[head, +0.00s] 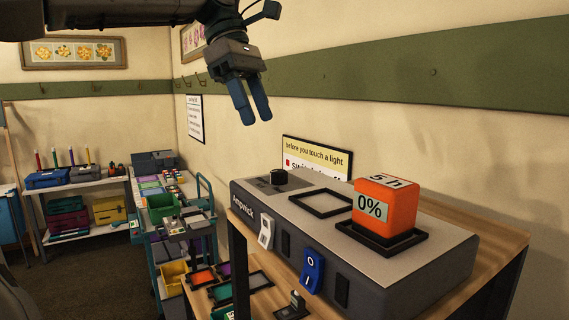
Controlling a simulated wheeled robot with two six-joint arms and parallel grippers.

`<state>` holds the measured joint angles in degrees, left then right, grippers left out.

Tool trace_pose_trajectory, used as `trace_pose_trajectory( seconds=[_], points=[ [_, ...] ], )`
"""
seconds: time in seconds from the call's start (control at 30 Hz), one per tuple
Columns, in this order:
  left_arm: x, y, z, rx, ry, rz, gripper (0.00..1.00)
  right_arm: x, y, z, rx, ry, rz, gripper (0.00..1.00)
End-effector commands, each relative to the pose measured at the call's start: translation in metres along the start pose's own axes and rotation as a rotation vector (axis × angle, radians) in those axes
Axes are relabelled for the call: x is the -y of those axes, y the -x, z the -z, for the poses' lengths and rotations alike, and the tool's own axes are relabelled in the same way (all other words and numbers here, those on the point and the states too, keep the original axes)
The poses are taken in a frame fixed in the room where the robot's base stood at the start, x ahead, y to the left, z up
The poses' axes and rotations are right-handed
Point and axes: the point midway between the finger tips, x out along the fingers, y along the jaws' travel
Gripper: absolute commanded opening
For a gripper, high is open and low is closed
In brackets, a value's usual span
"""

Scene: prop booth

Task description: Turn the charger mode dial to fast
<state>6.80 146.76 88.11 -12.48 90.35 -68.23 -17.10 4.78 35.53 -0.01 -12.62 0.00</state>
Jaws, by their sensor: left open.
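The grey Ampwick charger (445,255) stands on a wooden bench top. Its small black dial (279,177) sits on a dark panel at the left end of the top face; the marks around it are too small to read, so its setting cannot be told. My left gripper (257,117) hangs in the upper middle, its blue fingers pointing down, open and empty. It is well above the dial in the picture and apart from it. My right gripper is not in view.
An orange battery (384,205) marked 0% sits in the charger's right bay; the other bay (321,203) is empty. White (265,233) and blue (312,271) switches are on the front. A sign (318,157) stands behind. A loaded cart (205,217) stands left.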

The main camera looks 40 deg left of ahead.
Motion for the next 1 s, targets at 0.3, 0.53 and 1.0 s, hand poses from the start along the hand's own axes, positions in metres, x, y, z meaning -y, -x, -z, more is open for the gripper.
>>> trace_pose_trajectory(
  seconds=[0.3,0.53,1.0],
  points=[
    [0.0,-0.054,-0.001,0.002,0.001,0.004,0.49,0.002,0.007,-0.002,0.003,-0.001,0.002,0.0],
    [-0.001,-0.088,-0.001,0.004,0.002,0.001,0.49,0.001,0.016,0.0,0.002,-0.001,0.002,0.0],
    [-0.001,-0.101,0.0,0.003,0.002,-0.002,0.41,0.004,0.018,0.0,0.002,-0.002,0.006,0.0]
  ],
)
